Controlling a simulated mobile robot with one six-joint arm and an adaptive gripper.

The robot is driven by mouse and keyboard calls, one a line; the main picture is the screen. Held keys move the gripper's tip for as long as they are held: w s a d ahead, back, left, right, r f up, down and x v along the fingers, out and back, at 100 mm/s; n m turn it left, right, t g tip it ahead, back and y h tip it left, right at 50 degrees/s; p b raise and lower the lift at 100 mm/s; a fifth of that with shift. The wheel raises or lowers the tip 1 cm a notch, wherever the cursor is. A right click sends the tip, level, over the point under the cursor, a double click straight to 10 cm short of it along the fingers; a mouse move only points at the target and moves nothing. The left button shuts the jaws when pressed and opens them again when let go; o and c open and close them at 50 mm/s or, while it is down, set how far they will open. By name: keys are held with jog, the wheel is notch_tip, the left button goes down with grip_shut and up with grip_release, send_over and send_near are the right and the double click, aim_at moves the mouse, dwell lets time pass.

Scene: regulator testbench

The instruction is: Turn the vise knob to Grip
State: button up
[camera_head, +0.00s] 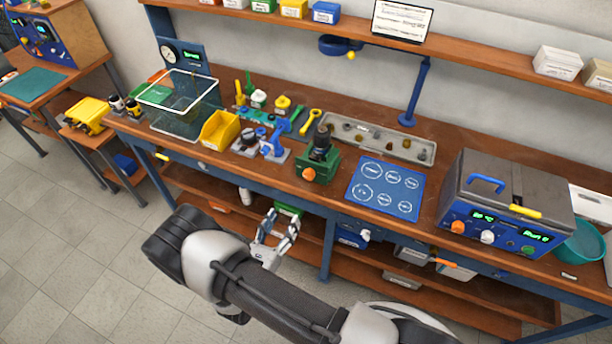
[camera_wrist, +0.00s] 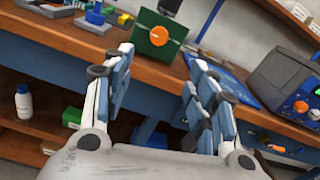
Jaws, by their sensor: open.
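The vise is a green block (camera_head: 318,163) with a dark part on top, standing at the front edge of the bench. Its orange knob (camera_head: 309,174) faces the front. In the wrist view the green vise (camera_wrist: 148,48) stands beyond my fingers, with the orange knob (camera_wrist: 158,35) on its front face. Any markings around the knob are too small to read. My gripper (camera_head: 283,226) is in front of the bench and below its top, apart from the vise. In the wrist view my gripper (camera_wrist: 158,90) is open, with nothing between its fingers.
A blue mat with white circles (camera_head: 384,189) lies right of the vise. A grey and blue machine (camera_head: 505,200) stands farther right. A blue stand (camera_head: 275,140) and yellow bin (camera_head: 219,131) are to the left. A lower shelf (camera_head: 400,284) holds boxes. The floor in front is clear.

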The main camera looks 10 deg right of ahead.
aim_at(308, 177)
jog(key=x, duration=1.7)
jog(key=shift+w+d+f+b, duration=0.1)
jog(key=shift+b, duration=0.25)
jog(key=shift+c, duration=0.5)
jog(key=c, duration=1)
